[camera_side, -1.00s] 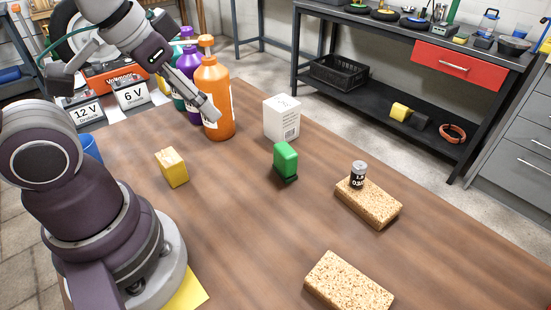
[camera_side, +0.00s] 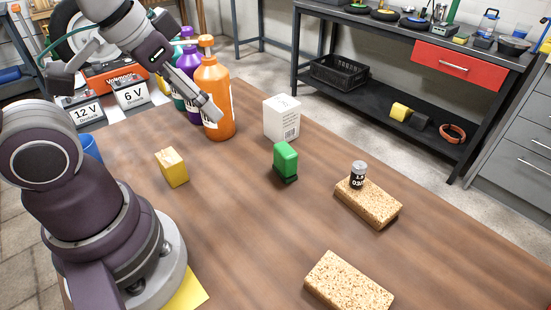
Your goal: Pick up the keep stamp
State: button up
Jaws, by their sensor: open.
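A green stamp-like block (camera_side: 286,160) with a darker base stands upright near the middle of the wooden table; no lettering on it can be read. A yellow block (camera_side: 172,167) of similar size stands to its left, nearer my base. I cannot tell from any label which of them is the keep stamp. My gripper (camera_side: 212,112) is up and to the left of the green block, in front of the orange bottle in this view. It is open, with nothing seen between its fingers. The gap between the fingers is hard to make out at this angle.
An orange pump bottle (camera_side: 213,98) and a white box (camera_side: 282,118) stand behind the blocks. A blue cup (camera_side: 90,149) is at left. The table's middle front is clear.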

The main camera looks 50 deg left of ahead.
jog(key=w+n+g, duration=0.2)
jog(key=w+n, duration=0.3)
jog(key=w, duration=0.1)
jog(key=n+g, duration=0.2)
jog(key=n, duration=0.5)
send_near(285, 160)
notch_tip(285, 160, up, 2)
jog(key=a, duration=0.2)
jog(key=w+f+n, duration=0.1)
jog(key=f, duration=0.1)
jog(key=w+f+n+g, duration=0.1)
jog(key=w+f+n, duration=0.1)
jog(key=shift+w+a+f+n+g, duration=0.2)
jog(key=shift+n+g, duration=0.1)
jog(key=f, duration=1)
jog(key=shift+d+f, duration=0.15)
jog(key=shift+d, duration=0.05)
grip_shut()
